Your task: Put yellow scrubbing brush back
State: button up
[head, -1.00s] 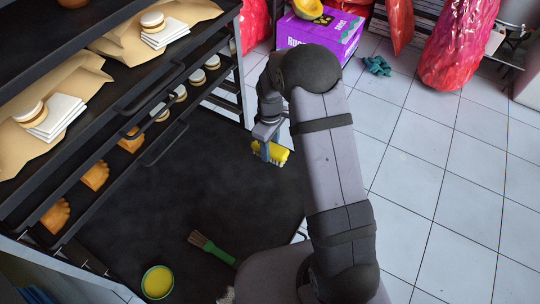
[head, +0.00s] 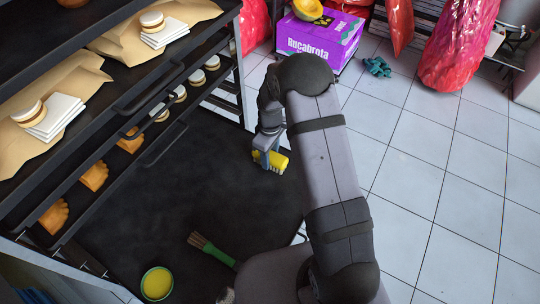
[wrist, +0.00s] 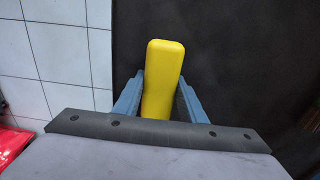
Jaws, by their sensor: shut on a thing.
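The yellow scrubbing brush (head: 278,161) has a yellow back and pale bristles. My gripper (head: 266,158) is shut on it, with its blue-grey fingers on either side. In the wrist view the brush's smooth yellow back (wrist: 161,80) stands between the two fingers (wrist: 158,95). In the head view the brush is over the right edge of the black mat (head: 225,170). I cannot tell whether it touches the mat. My arm hides part of the area to its right.
A green-handled brush (head: 214,249) and a round green tin with yellow contents (head: 157,283) lie on the mat's near part. A dark rack (head: 150,125) with bread and cookies stands left. A purple box (head: 320,36) and teal cloth (head: 377,67) are on the tiled floor.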

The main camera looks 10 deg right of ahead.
jog(key=o, duration=1.1)
notch_tip(320, 180, up, 12)
jog(key=p, duration=0.1)
jog(key=shift+r, duration=0.15)
jog(key=s+r+m, duration=0.2)
jog(key=s+m, duration=0.2)
jog(key=s, duration=0.7)
jog(key=s+r+m, duration=0.2)
jog(key=s+m, duration=0.3)
jog(key=s, duration=0.7)
jog(key=shift+r, duration=0.4)
